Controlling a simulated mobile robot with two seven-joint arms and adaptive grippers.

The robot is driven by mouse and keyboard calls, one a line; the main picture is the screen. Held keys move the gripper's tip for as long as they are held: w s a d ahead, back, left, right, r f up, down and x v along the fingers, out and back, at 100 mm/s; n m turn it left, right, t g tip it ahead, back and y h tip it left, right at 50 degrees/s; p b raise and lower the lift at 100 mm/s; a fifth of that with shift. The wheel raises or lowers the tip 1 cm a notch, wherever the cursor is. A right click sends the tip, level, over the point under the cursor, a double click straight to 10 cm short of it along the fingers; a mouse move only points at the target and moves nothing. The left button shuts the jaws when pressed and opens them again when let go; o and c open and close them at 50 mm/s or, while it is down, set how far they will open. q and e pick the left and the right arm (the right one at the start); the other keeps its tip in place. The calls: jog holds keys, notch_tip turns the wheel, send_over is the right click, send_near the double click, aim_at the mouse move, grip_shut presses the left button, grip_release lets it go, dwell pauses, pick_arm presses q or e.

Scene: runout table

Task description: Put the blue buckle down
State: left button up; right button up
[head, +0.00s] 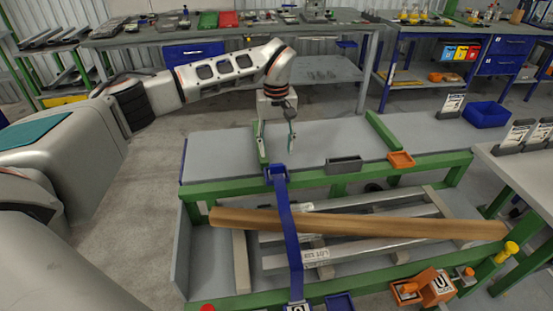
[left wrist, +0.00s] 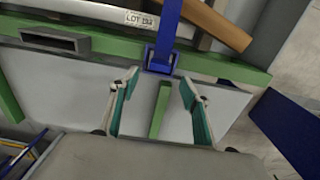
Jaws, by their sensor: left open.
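The blue buckle (head: 277,172) sits at the upper end of a blue strap (head: 293,235), at the green front rail of the runout table (head: 225,150). In the left wrist view the buckle (left wrist: 160,62) is beyond my fingertips, apart from them. My left gripper (head: 277,148) is open over the tabletop, just behind the buckle. In the left wrist view its teal-padded fingers (left wrist: 158,84) are spread with nothing gripped; a green bar (left wrist: 160,110) shows between them. My right gripper is not in view.
A brown beam (head: 370,224) lies across the lower frame, with the strap over it. A grey block (head: 344,164) and an orange tray (head: 401,159) are on the rail to the right. A blue bin (head: 487,114) stands farther right. Much of the tabletop is clear.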

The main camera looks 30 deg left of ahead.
aim_at(276, 165)
pick_arm(q)
jog(key=shift+r, duration=2.3)
